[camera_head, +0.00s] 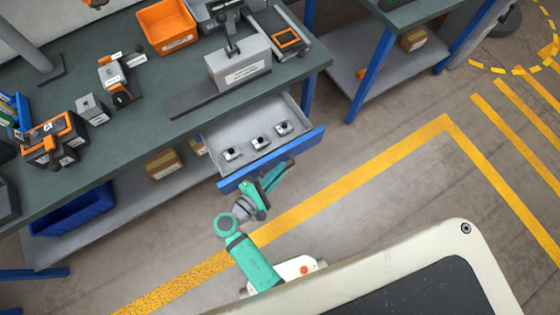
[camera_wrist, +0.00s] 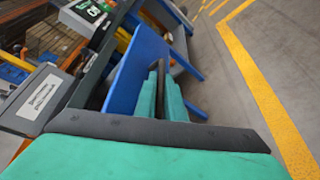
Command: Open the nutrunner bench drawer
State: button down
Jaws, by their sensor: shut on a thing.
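The drawer (camera_head: 210,136) under the bench is pulled out, its grey inside showing. Three small metal parts (camera_head: 260,142) lie in it. Its blue front (camera_head: 240,176) faces my arm and also shows in the wrist view (camera_wrist: 130,72). My gripper (camera_head: 289,163) is at the outer side of this front, right of its middle, and is shut on the drawer handle. The handle itself is mostly hidden by the fingers. In the wrist view the two green fingers (camera_wrist: 161,72) are close together against the blue front.
The green bench top (camera_head: 150,75) holds an orange bin (camera_head: 167,25), a grey labelled fixture (camera_head: 238,66) and several tools. A blue bin (camera_head: 72,210) and cardboard boxes sit on the lower shelf. Blue bench legs stand beyond the drawer. The floor with yellow lines (camera_head: 365,165) is clear at right.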

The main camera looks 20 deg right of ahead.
jog(key=shift+d+r, duration=0.1)
jog(key=c, duration=2.1)
grip_release()
jog(key=v, duration=1.1)
jog(key=shift+w, duration=0.1)
